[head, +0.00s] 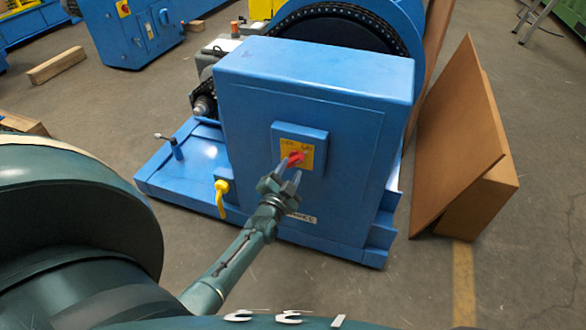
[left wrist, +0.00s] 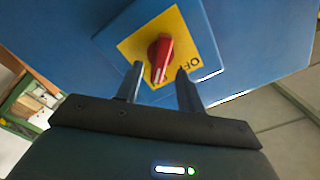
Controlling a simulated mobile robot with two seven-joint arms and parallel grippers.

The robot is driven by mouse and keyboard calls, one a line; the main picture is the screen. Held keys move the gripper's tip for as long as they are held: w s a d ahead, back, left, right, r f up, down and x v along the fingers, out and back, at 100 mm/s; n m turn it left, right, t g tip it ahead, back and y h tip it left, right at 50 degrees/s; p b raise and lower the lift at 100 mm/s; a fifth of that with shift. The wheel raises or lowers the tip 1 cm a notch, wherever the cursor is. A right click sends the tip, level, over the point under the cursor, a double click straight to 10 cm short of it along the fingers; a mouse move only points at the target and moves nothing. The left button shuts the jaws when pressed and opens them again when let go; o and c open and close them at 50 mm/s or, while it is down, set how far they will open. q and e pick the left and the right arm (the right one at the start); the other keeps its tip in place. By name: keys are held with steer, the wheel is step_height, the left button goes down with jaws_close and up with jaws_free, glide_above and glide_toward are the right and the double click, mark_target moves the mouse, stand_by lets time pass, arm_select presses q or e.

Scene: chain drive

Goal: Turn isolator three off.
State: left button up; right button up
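A red isolator handle (head: 297,158) sits on a yellow plate (head: 308,163) on the front of a blue cabinet (head: 345,130). In the left wrist view the handle (left wrist: 160,58) runs nearly up and down the picture. The word OFF shows on the plate (left wrist: 184,38), right of the handle. My left gripper (head: 285,178) is in front of the handle. Its fingers (left wrist: 160,80) are open, one on each side of the handle's near end; I cannot tell if they touch it. A label low on the cabinet (head: 302,217) is partly hidden and unreadable. My right gripper is not in view.
A yellow hook-shaped part (head: 221,197) and a small lever (head: 166,138) are left of the cabinet. A large chain wheel (head: 345,28) stands behind it. Brown boards (head: 460,135) lean at the right. Another blue cabinet (head: 125,32) with a red-and-yellow switch stands far left.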

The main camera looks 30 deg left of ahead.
mark_target(294, 161)
arm_select(q)
steer(key=shift+b+x, duration=0.3)
steer(key=shift+x, duration=1.15)
jaws_close()
